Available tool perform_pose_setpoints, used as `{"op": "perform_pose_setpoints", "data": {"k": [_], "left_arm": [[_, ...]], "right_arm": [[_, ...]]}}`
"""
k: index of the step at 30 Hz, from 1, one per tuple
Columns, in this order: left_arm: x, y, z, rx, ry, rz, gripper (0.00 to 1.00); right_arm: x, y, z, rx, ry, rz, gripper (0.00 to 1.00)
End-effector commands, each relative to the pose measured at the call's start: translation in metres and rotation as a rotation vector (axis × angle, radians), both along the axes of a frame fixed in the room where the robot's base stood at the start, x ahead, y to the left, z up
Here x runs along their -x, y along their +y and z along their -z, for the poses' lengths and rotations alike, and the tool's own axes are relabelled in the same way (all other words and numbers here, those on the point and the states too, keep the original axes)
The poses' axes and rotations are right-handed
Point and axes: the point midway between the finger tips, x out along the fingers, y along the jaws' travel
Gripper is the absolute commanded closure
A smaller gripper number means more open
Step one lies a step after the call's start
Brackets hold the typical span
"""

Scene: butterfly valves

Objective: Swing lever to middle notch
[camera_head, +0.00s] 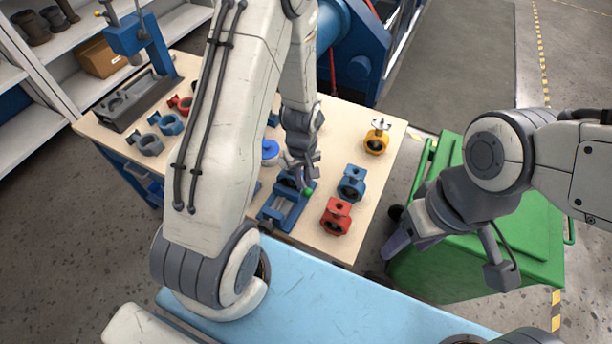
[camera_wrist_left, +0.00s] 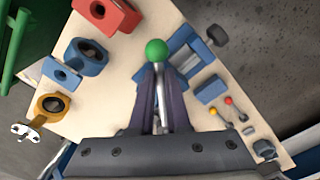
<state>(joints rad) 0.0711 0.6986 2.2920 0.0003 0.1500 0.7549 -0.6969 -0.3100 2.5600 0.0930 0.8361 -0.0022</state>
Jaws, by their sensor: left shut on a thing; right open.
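The lever has a green ball knob (camera_head: 309,191) and a thin metal rod; in the left wrist view the knob (camera_wrist_left: 157,50) sits just beyond my fingertips. My left gripper (camera_head: 301,180) is shut on the lever's rod, with the rod running between its fingers (camera_wrist_left: 160,82). The lever stands at a blue fixture (camera_head: 283,214) holding a valve, at the table's near side. The fixture (camera_wrist_left: 197,45) is partly hidden by my fingers in the wrist view. The notches cannot be made out. My right gripper (camera_head: 397,240) is open and empty beside the green bin.
On the wooden table (camera_head: 325,145) stand a red valve body (camera_head: 337,216), a blue one (camera_head: 351,184) and a yellow one (camera_head: 376,137) right of the fixture. A blue press (camera_head: 140,40) and grey parts are at the left. A green bin (camera_head: 480,260) stands right.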

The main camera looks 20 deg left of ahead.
Motion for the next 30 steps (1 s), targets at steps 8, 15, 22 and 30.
{"op": "perform_pose_setpoints", "data": {"k": [8, 15, 22, 30], "left_arm": [[0.0101, 0.0079, 0.0006, 0.001, 0.005, 0.123, 1.00], [0.0104, 0.0079, 0.0006, 0.001, 0.005, 0.130, 0.74], [0.0095, 0.0080, 0.0003, 0.000, 0.003, 0.129, 0.51], [0.0090, 0.0081, 0.0002, 0.000, 0.001, 0.128, 0.51]], "right_arm": [[0.0000, 0.0000, -0.0003, 0.000, 0.000, 0.000, 0.41], [0.0000, 0.0000, -0.0003, 0.000, 0.000, 0.000, 0.41], [0.0000, 0.0000, -0.0003, 0.000, 0.000, 0.000, 0.41], [0.0000, 0.0000, -0.0003, 0.000, 0.000, 0.000, 0.41]]}}
